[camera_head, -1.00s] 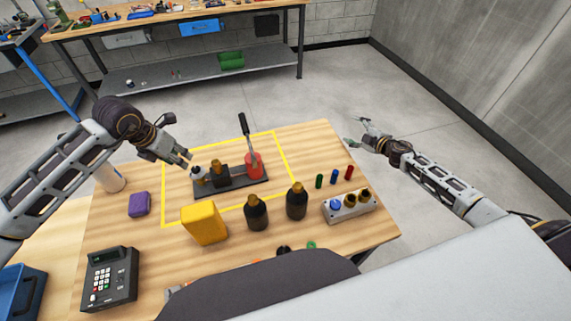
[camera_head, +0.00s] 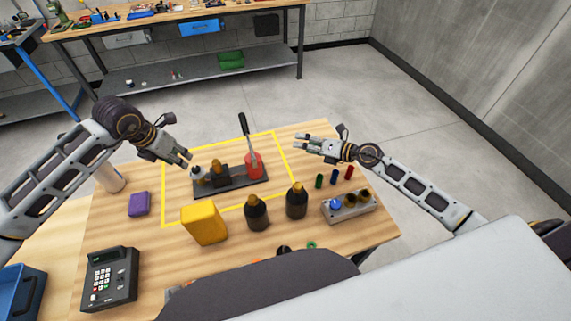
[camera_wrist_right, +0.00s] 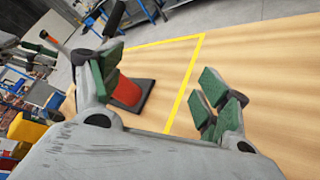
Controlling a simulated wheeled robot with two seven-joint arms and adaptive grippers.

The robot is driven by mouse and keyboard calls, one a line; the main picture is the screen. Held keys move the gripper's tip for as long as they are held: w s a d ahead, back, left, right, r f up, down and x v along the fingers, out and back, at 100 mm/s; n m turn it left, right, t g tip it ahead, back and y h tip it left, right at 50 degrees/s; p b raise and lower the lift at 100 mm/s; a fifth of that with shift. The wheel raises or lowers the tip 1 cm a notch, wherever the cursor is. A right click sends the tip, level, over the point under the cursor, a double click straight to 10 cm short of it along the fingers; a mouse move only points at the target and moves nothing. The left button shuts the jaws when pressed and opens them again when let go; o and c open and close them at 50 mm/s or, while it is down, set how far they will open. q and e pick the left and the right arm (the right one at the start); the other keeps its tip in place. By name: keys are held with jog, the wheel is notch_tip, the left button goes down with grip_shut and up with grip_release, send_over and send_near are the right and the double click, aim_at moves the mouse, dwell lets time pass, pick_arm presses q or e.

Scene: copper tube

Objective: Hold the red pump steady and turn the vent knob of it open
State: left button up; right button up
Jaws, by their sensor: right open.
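The red pump (camera_head: 255,168) stands upright on a dark base plate (camera_head: 232,187) inside the yellow outline. Its long lever with a black grip (camera_head: 243,124) points up. A brown-orange part (camera_head: 216,168) and a white-and-black part (camera_head: 197,174) sit at the plate's left end; I cannot tell which is the vent knob. My left gripper (camera_head: 187,157) hangs just above and left of that end, apart from it; its opening is unclear. My right gripper (camera_head: 298,143) is open and empty, right of the pump. In the right wrist view the red pump (camera_wrist_right: 127,92) shows partly behind one finger.
A yellow block (camera_head: 204,223) and two dark bottles (camera_head: 257,213) (camera_head: 297,202) stand in front of the pump. A grey holder (camera_head: 349,208) and small coloured cylinders (camera_head: 335,176) are at the right. A purple block (camera_head: 139,204) lies left.

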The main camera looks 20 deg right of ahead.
aim_at(253, 161)
jog(key=s+a+n+g, duration=0.1)
jog(key=s+a+n, duration=0.6)
jog(key=a+n, duration=0.2)
jog(key=shift+s+a+r+n+g, duration=0.15)
jog(key=shift+a+r+n+g, duration=0.25)
jog(key=shift+n, duration=0.8)
jog(key=shift+x, duration=6.85)
jog(key=shift+r, duration=0.15)
